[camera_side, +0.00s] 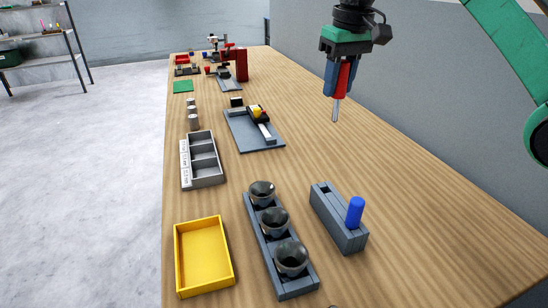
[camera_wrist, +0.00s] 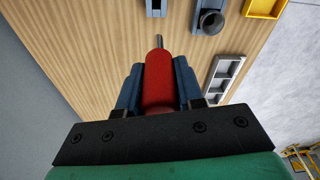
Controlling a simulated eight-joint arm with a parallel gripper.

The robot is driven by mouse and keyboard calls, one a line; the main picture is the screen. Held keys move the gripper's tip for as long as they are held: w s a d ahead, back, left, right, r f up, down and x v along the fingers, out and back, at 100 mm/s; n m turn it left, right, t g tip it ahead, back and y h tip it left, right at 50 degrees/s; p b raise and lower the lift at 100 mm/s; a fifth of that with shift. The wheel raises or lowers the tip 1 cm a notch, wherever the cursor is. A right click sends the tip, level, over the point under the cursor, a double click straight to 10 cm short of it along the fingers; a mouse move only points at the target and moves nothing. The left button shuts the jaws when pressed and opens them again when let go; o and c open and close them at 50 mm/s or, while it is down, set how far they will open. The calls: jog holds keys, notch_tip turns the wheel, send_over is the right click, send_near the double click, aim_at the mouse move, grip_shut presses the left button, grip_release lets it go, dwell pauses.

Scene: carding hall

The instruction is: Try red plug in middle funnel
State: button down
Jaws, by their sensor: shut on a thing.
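My gripper (camera_side: 339,82) is shut on the red plug (camera_side: 343,75) and holds it high above the table, with its thin metal pin pointing down. In the wrist view the red plug (camera_wrist: 158,85) lies between the blue fingers. Three dark round funnels stand in a row on a blue-grey rack. The middle funnel (camera_side: 274,221) is between the far funnel (camera_side: 262,193) and the near funnel (camera_side: 291,258). The plug is well apart from the funnels, above and to the right. One funnel (camera_wrist: 209,20) shows in the wrist view; I cannot tell which.
A blue plug (camera_side: 355,211) stands in a grey slotted block (camera_side: 335,222) right of the rack. An empty yellow tray (camera_side: 206,286) and a labelled grey compartment tray (camera_side: 203,185) lie to the left. A grey board (camera_side: 263,146) with parts lies farther back. The right side of the table is clear.

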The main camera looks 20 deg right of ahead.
jog(key=s+a+f, duration=0.2)
jog(key=a+f, duration=0.4)
jog(key=f, duration=0.1)
jog(key=s+a+f, duration=0.2)
jog(key=a+f, duration=0.4)
jog(key=f, duration=0.2)
jog(key=shift+s+a+f, duration=0.15)
jog(key=shift+s+f, duration=0.05)
jog(key=shift+s, duration=0.05)
jog(key=shift+f, duration=2)
dwell(2.3)
jog(key=shift+r, duration=0.15)
dwell(0.7)
notch_tip(320, 180, up, 8)
dwell(1.5)
